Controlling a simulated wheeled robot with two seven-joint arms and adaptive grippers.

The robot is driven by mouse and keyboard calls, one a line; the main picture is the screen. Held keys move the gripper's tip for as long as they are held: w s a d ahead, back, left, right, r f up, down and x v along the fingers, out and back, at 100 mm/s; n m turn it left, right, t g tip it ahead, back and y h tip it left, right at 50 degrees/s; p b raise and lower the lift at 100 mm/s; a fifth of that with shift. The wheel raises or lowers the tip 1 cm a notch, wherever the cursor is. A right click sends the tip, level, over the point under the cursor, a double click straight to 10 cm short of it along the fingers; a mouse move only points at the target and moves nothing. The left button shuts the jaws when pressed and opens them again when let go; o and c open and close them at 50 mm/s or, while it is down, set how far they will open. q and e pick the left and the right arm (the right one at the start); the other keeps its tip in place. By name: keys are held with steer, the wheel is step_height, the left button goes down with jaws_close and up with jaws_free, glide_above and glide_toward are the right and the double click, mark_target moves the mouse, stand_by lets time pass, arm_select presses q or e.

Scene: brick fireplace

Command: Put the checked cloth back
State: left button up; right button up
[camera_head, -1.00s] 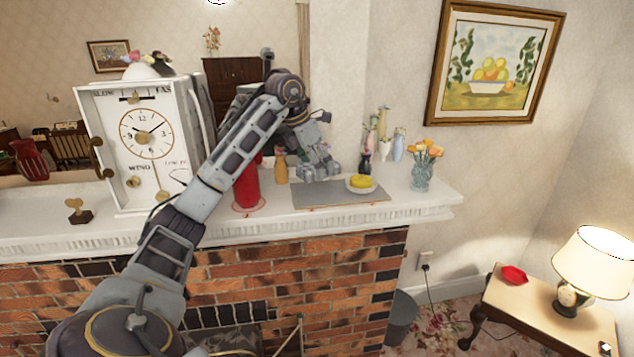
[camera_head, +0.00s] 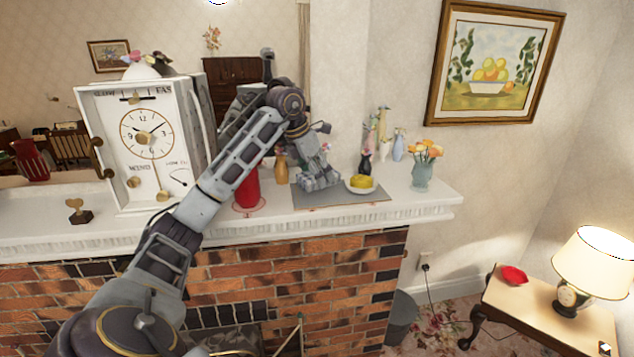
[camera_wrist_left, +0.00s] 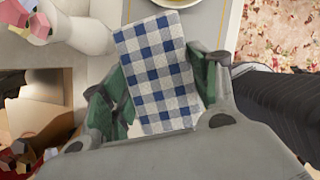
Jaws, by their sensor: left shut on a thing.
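The blue-and-white checked cloth (camera_wrist_left: 160,75) shows in the left wrist view between the green-padded fingers of my left gripper (camera_wrist_left: 160,92), which is shut on it. The cloth's flat upper part extends past the fingertips. In the head view my left gripper (camera_head: 320,182) is low over the left-middle part of a grey mat (camera_head: 340,198) on the mantel. I cannot make out the cloth there, and I cannot tell whether it touches the mat. My right gripper is not in view.
A white dish with a yellow thing (camera_head: 362,182) stands on the mat, close right of the gripper. A red cylinder (camera_head: 246,192) and an orange bottle (camera_head: 281,170) stand to the left. Small vases (camera_head: 398,148) and a flower vase (camera_head: 422,176) stand to the right. The mantel's front edge is near.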

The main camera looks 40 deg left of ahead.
arm_select(q)
steer(key=shift+f, duration=1.3)
steer(key=o, duration=0.9)
steer(key=shift+r, duration=0.1)
steer(key=shift+b+v, duration=0.5)
steer(key=shift+v, duration=5.45)
